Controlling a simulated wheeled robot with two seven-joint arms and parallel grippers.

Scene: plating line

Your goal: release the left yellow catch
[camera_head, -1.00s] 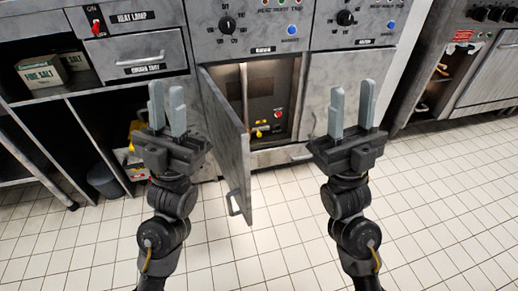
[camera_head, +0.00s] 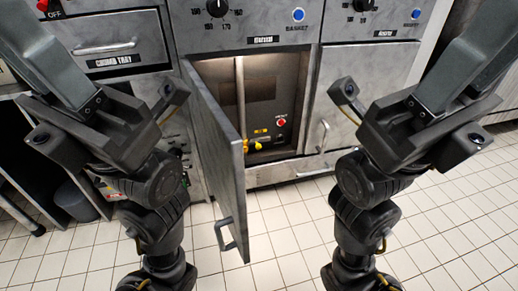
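A yellow catch (camera_head: 254,146) shows low inside the open cabinet, just past the edge of its swung-out grey door (camera_head: 215,145). The door hides part of the space to its left, and I cannot make out a second catch. My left gripper (camera_head: 48,55) is large at the upper left, close to the camera and apart from the catch. My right gripper (camera_head: 465,60) is at the upper right, in front of the closed right-hand cabinet door. Both are seen side-on with fingertips at or past the frame edge, so their openings cannot be judged. Neither visibly holds anything.
A red button (camera_head: 281,122) sits on the panel inside the cabinet. Knobs and blue buttons (camera_head: 298,15) line the front above. A crumb tray drawer (camera_head: 110,50) is at left and a dark bin (camera_head: 77,200) stands below. The tiled floor (camera_head: 285,235) is clear in the middle.

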